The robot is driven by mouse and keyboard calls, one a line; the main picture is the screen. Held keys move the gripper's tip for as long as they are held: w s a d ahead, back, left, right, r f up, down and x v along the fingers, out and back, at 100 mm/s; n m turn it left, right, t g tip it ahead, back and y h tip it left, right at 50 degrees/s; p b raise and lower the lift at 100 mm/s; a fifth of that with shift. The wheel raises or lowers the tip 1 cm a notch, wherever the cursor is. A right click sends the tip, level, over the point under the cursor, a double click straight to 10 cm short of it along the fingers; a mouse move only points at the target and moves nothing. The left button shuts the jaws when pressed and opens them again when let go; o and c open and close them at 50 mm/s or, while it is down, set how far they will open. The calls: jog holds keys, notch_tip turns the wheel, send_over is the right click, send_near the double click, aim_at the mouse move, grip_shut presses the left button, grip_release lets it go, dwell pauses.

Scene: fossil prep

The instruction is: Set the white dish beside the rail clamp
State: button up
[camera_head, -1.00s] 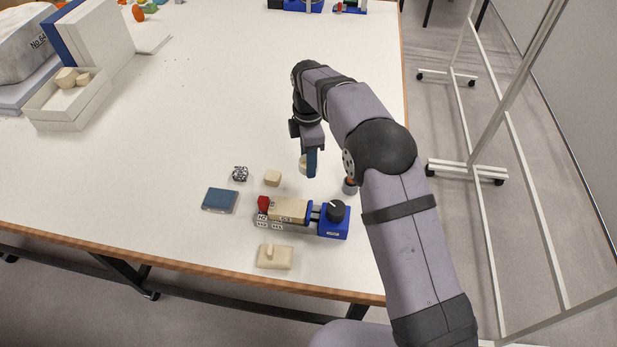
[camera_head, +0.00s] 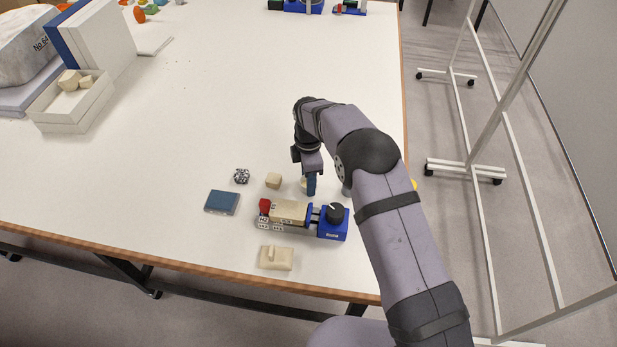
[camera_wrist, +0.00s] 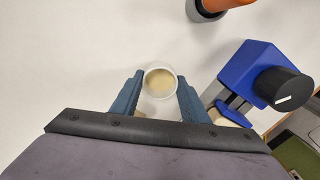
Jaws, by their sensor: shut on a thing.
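The white dish (camera_wrist: 160,88) is a small round cup with something pale beige inside. It sits between the two blue fingers of my gripper (camera_wrist: 159,97) in the wrist view. In the head view my gripper (camera_head: 311,187) points down just behind the rail clamp, hiding most of the dish (camera_head: 304,183). I cannot tell whether the dish touches the table. The rail clamp (camera_head: 333,225) has a blue body, a black knob and a red end at left, with a beige block (camera_head: 288,211) along it. Its blue end also shows right of the dish in the wrist view (camera_wrist: 243,70).
Left of my gripper lie a beige stone (camera_head: 274,181), a speckled cube (camera_head: 241,176) and a dark blue box (camera_head: 222,202). A beige notched block (camera_head: 276,257) lies in front of the clamp. A grey, orange-topped item (camera_wrist: 207,8) stands near the dish.

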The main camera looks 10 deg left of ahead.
jog(key=shift+f, duration=0.15)
jog(key=o, duration=1.1)
jog(key=shift+c, duration=0.2)
notch_tip(320, 180, up, 12)
jog(key=b, duration=0.4)
jog(key=shift+r, duration=0.2)
